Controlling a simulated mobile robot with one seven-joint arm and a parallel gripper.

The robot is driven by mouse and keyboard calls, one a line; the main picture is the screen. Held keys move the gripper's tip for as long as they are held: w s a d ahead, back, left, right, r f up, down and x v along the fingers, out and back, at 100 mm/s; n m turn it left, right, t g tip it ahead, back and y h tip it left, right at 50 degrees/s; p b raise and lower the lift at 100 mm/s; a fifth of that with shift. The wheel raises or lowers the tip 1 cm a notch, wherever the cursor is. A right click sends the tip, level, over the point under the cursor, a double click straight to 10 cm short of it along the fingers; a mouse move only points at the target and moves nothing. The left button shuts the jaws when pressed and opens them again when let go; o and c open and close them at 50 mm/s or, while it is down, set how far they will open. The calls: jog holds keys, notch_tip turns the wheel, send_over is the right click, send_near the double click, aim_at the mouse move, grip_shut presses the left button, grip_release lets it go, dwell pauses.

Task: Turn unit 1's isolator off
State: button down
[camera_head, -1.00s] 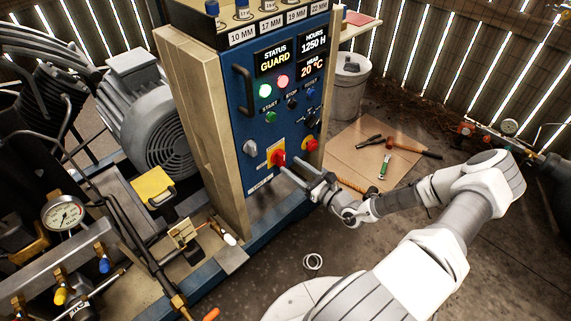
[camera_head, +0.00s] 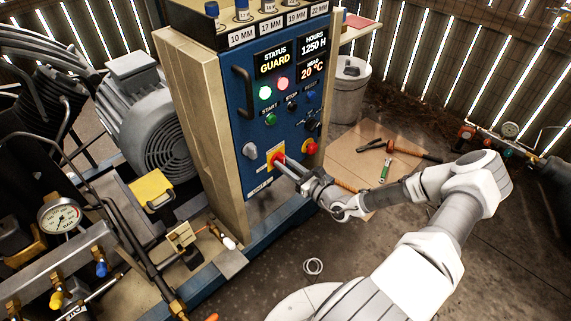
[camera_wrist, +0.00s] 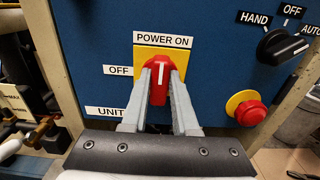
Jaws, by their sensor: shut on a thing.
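The isolator is a red rotary handle (camera_wrist: 159,82) on a yellow plate (camera_wrist: 179,55), low on the blue control panel (camera_head: 235,110). In the wrist view its white line points straight up to the "POWER ON" label (camera_wrist: 164,40). An "OFF" label (camera_wrist: 118,71) sits left of the plate. A label starting "UNIT" (camera_wrist: 106,112) is below, its end hidden by a finger. My gripper (camera_wrist: 160,78) is shut on the red handle, one finger on each side. In the head view my gripper (camera_head: 281,164) reaches the handle from the right.
A red push button (camera_wrist: 247,110) and a HAND/OFF/AUTO selector (camera_wrist: 283,45) are right of the isolator. The panel screen (camera_head: 273,61) reads "STATUS GUARD". Tools lie on a board (camera_head: 350,150) behind my arm.

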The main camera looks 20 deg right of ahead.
jog(key=shift+r+n+p, duration=0.1)
jog(key=shift+n+p, duration=0.2)
jog(key=shift+p, duration=0.15)
jog(key=shift+a+r+n+p, duration=0.15)
jog(key=shift+n+p, duration=0.35)
jog(key=shift+p, duration=0.3)
jog(key=shift+n+p, duration=0.8)
jog(key=shift+p, duration=0.25)
jog(key=n+p, duration=0.4)
jog(key=shift+a, duration=0.1)
jog(key=shift+s+f+n+p, duration=0.1)
jog(key=shift+f+n+p, duration=0.1)
jog(key=shift+n+p, duration=1.2)
jog(key=shift+w+f+n+p, duration=0.15)
jog(key=shift+n+p, duration=0.35)
jog(key=shift+n, duration=1.7)
jog(key=shift+s+f+n+p, duration=0.2)
jog(key=shift+n+p, duration=0.75)
jog(key=shift+n, duration=0.85)
